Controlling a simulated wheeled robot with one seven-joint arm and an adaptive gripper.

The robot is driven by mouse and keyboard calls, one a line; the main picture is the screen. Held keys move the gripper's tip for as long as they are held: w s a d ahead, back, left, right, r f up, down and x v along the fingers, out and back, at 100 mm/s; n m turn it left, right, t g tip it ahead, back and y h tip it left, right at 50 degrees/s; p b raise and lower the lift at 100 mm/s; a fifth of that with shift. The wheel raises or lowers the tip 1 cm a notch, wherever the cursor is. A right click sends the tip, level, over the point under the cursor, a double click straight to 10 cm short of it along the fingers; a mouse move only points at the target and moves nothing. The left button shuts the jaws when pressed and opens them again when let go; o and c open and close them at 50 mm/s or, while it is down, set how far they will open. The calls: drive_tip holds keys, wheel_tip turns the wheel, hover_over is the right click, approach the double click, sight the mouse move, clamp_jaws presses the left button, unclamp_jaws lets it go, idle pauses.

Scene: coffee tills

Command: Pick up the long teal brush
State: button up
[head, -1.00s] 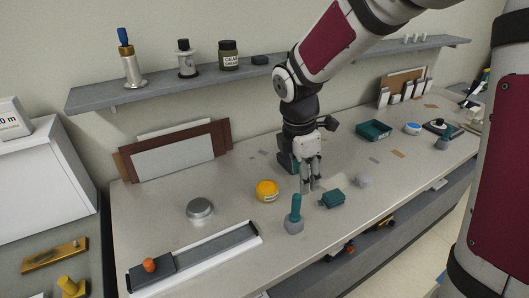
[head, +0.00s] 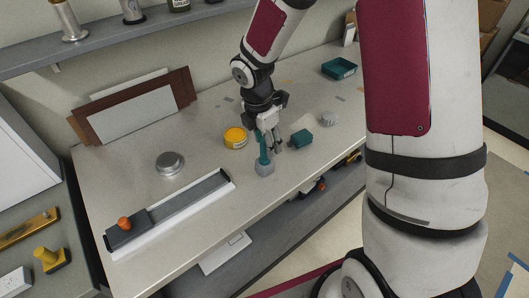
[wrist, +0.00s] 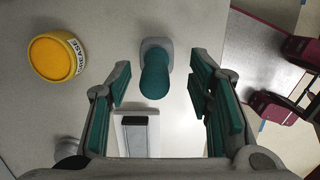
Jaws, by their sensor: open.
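The long teal brush (head: 264,158) stands upright on the worktop near its front edge, with a teal handle on a grey base. In the wrist view the brush (wrist: 155,75) points its rounded handle end toward the camera, in line with the space between the fingers. My gripper (head: 271,143) is close by the handle in the head view, and partly overlaps it there. In the wrist view my gripper (wrist: 160,82) is open, with teal-padded fingers on both sides and nothing held. Whether a finger touches the handle I cannot tell.
A yellow tin (head: 235,138) is left of the brush. A short teal block (head: 301,140) and a grey knobbed piece (head: 328,118) are to the right. A silver lid (head: 170,162) and a rail with an orange knob (head: 185,208) lie left. A teal tray (head: 339,68) is farther back.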

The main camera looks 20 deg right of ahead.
drive_tip(key=shift+w+d+f, duration=0.1)
drive_tip(key=shift+w+f, duration=0.05)
drive_tip(key=shift+f, duration=0.95)
drive_tip(key=shift+w+d+f, duration=0.1)
drive_tip(key=shift+w+f, duration=0.05)
drive_tip(key=shift+f, duration=0.9)
clamp_jaws()
wheel_tip(320, 180, up, 10)
drive_tip(key=shift+r, duration=0.1)
